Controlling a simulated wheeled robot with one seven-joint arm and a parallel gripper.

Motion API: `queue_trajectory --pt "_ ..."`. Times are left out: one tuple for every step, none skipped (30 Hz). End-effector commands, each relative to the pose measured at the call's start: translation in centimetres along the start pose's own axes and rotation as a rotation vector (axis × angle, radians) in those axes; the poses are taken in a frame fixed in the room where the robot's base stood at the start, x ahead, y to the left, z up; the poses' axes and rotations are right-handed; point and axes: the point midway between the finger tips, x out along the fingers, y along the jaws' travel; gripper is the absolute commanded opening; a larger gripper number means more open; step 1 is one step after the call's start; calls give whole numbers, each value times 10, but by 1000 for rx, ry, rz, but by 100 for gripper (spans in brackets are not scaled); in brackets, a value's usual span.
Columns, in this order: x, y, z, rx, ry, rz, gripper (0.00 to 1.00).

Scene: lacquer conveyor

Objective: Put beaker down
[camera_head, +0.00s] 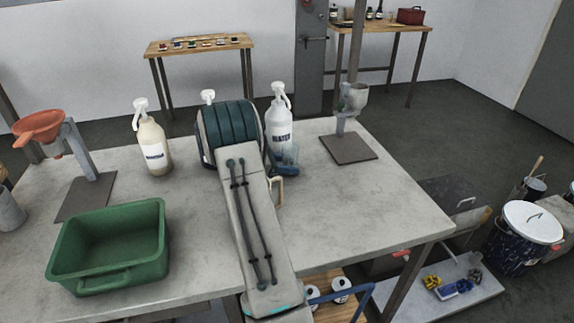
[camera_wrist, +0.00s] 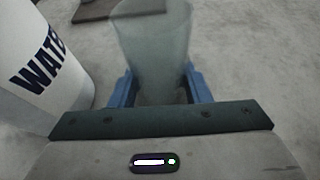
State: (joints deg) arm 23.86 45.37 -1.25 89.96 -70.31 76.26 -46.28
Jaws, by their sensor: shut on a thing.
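The beaker (camera_wrist: 155,45) is clear glass and stands between the two blue fingers of my gripper (camera_wrist: 160,88) in the wrist view. The fingers are shut on its sides. In the head view my gripper (camera_head: 286,160) is low over the grey table, just in front of the white WATER bottle (camera_head: 279,125), and the beaker is hard to make out there. The bottle also shows close to the left of the beaker in the wrist view (camera_wrist: 40,65). I cannot tell whether the beaker's base touches the table.
A stand with a dark base plate (camera_head: 349,148) is at the back right. A green bin (camera_head: 110,245), a cream pump bottle (camera_head: 153,150) and an orange funnel (camera_head: 40,127) on a stand are on the left.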

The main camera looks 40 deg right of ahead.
Motion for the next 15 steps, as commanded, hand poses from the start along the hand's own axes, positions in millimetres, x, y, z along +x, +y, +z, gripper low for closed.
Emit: queue_trajectory --pt "0 0 1 1 0 1 19" --pt "0 0 0 0 0 1 19" --pt "0 0 0 0 0 1 19" --pt "0 0 0 0 0 1 19" --pt "0 0 0 0 0 1 19" --pt "0 0 -2 0 0 1 19" --pt "1 0 -3 -1 0 1 19" --pt "1 0 -4 -1 0 1 19" --pt "1 0 -3 0 1 1 51" --pt "1 0 -3 0 1 1 60" --pt "1 0 -3 0 1 1 65" --pt "1 0 -3 0 1 1 65" --pt "1 0 -3 0 1 1 65" --pt "1 0 -3 0 1 1 65" --pt "1 0 -3 0 1 1 65"
